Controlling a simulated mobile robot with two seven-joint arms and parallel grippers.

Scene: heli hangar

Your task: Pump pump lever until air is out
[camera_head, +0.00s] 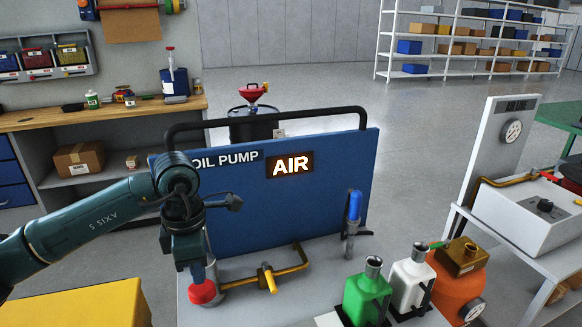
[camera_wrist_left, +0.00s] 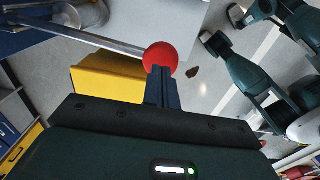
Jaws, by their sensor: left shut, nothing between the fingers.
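The pump lever ends in a red ball knob (camera_head: 203,292); in the left wrist view the knob (camera_wrist_left: 160,58) sits on a metal rod (camera_wrist_left: 85,36). My left gripper (camera_head: 198,272) points down, shut and empty, its fingertips at the top of the knob; I cannot tell whether they touch. A dark part of my right arm (camera_wrist_left: 232,62) shows in the left wrist view, away from the lever; its jaw state is unclear.
A brass pipe with a yellow handle (camera_head: 268,278) and a blue-handled part (camera_head: 354,207) are right of the lever. Green (camera_head: 367,295) and white (camera_head: 408,280) bottles and an orange container (camera_head: 458,280) stand front right. A yellow box (camera_head: 80,305) is front left.

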